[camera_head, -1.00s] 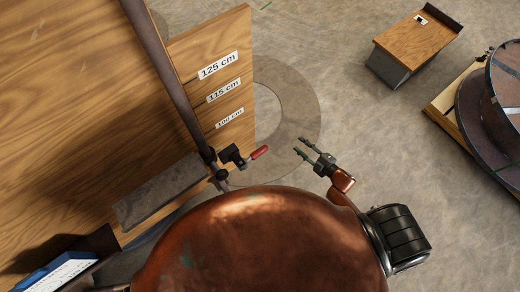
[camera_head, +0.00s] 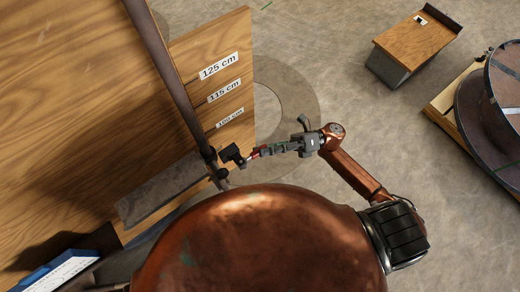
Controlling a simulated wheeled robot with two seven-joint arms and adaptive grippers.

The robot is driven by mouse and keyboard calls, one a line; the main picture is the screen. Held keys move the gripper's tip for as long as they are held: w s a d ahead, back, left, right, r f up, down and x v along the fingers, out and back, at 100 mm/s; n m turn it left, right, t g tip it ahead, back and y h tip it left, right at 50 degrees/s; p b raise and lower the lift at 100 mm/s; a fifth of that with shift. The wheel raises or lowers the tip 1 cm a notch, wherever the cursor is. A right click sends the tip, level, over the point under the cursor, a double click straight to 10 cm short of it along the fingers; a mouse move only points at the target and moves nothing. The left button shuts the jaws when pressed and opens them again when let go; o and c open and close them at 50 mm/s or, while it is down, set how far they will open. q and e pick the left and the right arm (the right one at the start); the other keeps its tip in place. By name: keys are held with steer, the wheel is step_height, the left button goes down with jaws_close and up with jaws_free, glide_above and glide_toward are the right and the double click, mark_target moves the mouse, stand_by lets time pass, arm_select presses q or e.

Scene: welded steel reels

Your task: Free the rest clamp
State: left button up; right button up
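The rest clamp (camera_head: 231,154) is a dark block on a slanted dark bar, in front of the wooden board. Its red handle (camera_head: 256,156) points right and is partly hidden by my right gripper. My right gripper (camera_head: 268,152) comes in from the right, its fingers pointing left at the handle and overlapping it in the picture. I see the fingers nearly edge-on, so I cannot tell whether they touch the handle or are closed around it. My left gripper is out of view.
The wooden board (camera_head: 222,48) carries height labels, 125 cm, 115 cm and 100 cm. A dark bar (camera_head: 165,75) runs down across it to a grey plate (camera_head: 160,190). A wooden-topped box (camera_head: 414,40) and a large reel (camera_head: 475,125) stand at the right. The floor between is clear.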

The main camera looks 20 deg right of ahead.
steer(key=shift+x, duration=1)
jaws_close()
